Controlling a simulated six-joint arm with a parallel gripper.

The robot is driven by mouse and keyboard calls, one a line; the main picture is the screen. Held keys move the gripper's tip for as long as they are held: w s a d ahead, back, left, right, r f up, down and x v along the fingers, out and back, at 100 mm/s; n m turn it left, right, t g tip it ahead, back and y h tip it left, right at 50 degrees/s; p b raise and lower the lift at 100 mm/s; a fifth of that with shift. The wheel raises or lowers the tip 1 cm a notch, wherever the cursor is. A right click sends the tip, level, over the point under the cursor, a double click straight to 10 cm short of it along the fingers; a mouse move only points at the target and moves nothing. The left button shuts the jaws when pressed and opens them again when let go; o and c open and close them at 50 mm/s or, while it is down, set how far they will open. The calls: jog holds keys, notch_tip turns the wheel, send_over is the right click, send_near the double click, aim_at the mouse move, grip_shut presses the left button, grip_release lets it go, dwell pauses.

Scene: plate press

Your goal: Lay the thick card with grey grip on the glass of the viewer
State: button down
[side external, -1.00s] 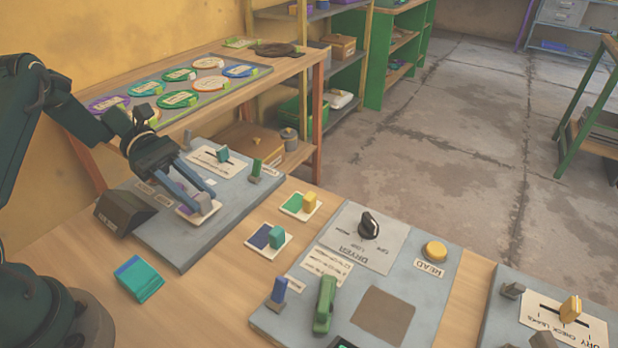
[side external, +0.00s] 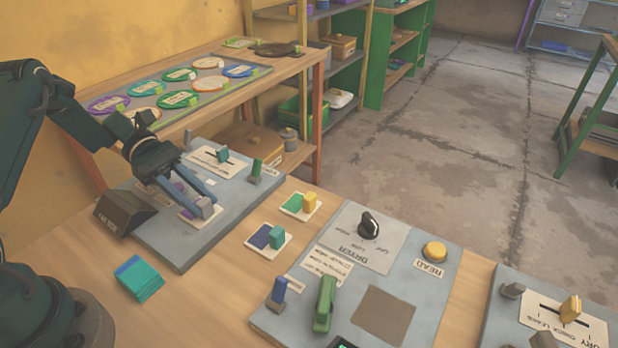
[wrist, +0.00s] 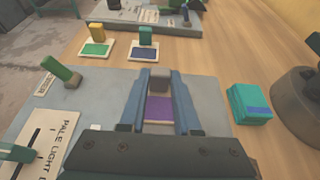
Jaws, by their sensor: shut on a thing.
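The card with a grey grip (wrist: 160,82) has a purple face (wrist: 159,108) in the wrist view. My gripper (side external: 205,206) is shut on the grip, one blue finger on each side. In the side view the card's pale edge (side external: 188,218) shows below the fingers, over the grey viewer panel (side external: 182,253). I cannot tell whether the card touches the panel or hangs just above it. The glass is not clearly visible; the card and fingers cover that part of the panel.
The panel carries a dark wedge-shaped box (side external: 122,212), a slider plate (side external: 215,160) and a green lever (side external: 255,172). Two other gripped cards (side external: 268,240) (side external: 297,205) lie to the right. A teal block (side external: 138,280) lies in front, and the dryer panel (side external: 280,318) stands further right.

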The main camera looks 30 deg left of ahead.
jog(key=c, duration=0.5)
grip_release()
jog(key=shift+c, duration=0.2)
jog(key=shift+v, duration=2.6)
